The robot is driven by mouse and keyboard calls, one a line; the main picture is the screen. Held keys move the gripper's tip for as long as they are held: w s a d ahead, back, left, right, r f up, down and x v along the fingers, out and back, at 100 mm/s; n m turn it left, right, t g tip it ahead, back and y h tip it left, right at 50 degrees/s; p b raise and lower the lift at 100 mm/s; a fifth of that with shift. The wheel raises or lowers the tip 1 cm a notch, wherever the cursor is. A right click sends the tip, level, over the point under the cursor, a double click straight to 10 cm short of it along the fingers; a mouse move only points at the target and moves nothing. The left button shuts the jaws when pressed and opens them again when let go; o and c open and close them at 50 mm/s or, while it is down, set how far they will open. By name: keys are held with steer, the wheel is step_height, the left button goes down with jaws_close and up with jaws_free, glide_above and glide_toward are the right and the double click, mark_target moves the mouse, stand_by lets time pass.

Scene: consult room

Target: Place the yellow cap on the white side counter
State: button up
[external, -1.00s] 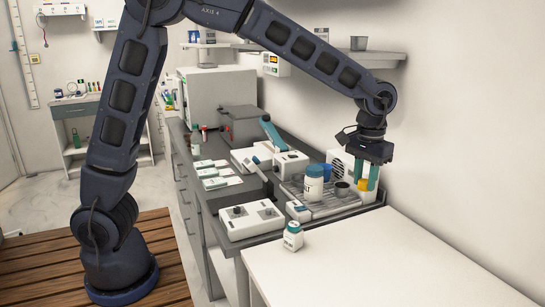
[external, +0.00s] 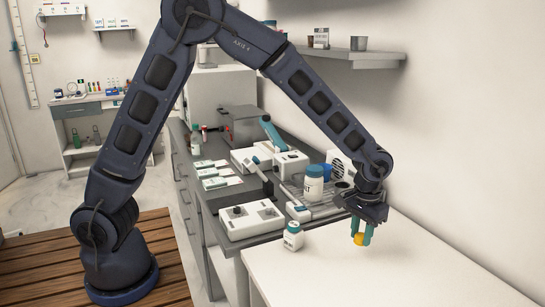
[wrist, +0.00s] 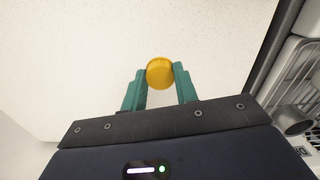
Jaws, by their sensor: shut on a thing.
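The yellow cap (external: 359,239) is held between the teal fingertips of my gripper (external: 362,236), over the white side counter (external: 400,272). It also shows in the wrist view as a round yellow disc (wrist: 160,72) between the two green fingers (wrist: 160,85), with the pale counter top (wrist: 70,60) behind it. My gripper points down and is shut on the cap. The cap is low, close to the counter top; I cannot tell whether it touches.
A larger white bottle with a blue lid (external: 314,184) stands on the wire rack behind. A shelf (external: 350,58) is on the wall above. The counter's front and right are clear.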

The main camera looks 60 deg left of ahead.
mark_target(357, 257)
steer(key=shift+f, duration=2.5)
steer(key=shift+f, duration=0.15)
steer(key=o, duration=0.9)
steer(key=shift+o, duration=0.2)
